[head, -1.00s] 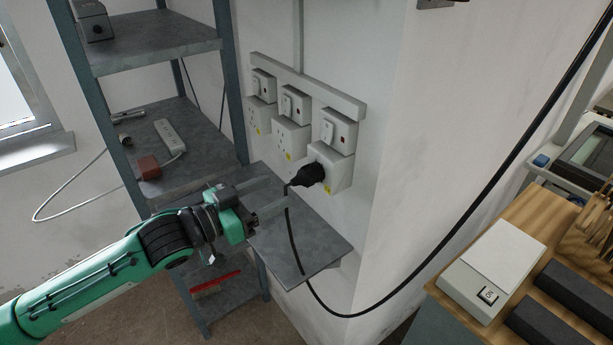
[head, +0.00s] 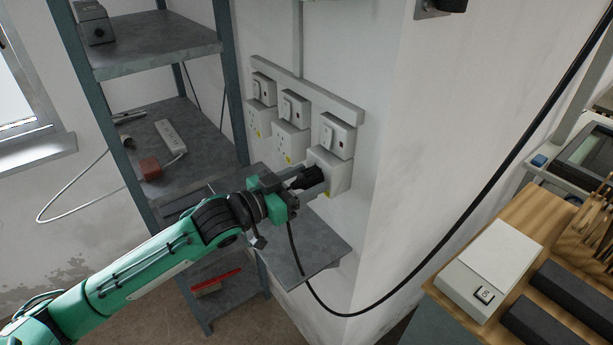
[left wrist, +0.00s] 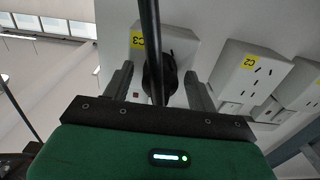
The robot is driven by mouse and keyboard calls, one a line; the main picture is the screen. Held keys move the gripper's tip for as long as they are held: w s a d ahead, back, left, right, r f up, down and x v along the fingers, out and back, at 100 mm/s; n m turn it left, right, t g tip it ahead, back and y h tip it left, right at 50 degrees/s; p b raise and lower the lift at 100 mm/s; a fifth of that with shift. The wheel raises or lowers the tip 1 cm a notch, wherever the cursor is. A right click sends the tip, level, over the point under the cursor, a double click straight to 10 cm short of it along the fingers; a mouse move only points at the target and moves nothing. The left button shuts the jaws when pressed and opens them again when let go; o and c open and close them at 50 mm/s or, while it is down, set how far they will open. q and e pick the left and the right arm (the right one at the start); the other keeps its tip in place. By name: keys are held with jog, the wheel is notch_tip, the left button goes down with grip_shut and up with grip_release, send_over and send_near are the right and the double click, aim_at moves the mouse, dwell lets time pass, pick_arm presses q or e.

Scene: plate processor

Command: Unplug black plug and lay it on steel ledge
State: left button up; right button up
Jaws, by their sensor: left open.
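The black plug (head: 309,178) sits in the rightmost white wall socket (head: 331,172). Its black cable (head: 294,250) hangs down past the ledge and rises to the right. My left gripper (head: 297,180) is open at the plug, its fingers reaching towards the socket. In the left wrist view the plug (left wrist: 160,75) lies between the two open fingers (left wrist: 160,88), with a gap on each side. The socket there bears a yellow C3 label. The steel ledge (head: 325,250) is below the sockets and is bare where it shows; my left arm hides part of it. My right gripper is not in view.
Two more sockets with switches stand to the left, one labelled C2 (left wrist: 250,61). A grey metal shelf (head: 160,55) is at the left, holding a white power strip (head: 170,138) and a red-brown plug (head: 151,168). A wooden bench (head: 520,230) is at the right.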

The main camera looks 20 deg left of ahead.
aim_at(294, 186)
pick_arm(q)
jog(key=shift+w+d, duration=0.15)
jog(key=shift+w, duration=0.05)
dwell(1.0)
jog(key=shift+p, duration=0.55)
jog(key=shift+c, duration=1.3)
grip_shut()
jog(key=shift+v, duration=1.5)
jog(key=shift+p+v, duration=0.3)
jog(key=shift+v, duration=1.25)
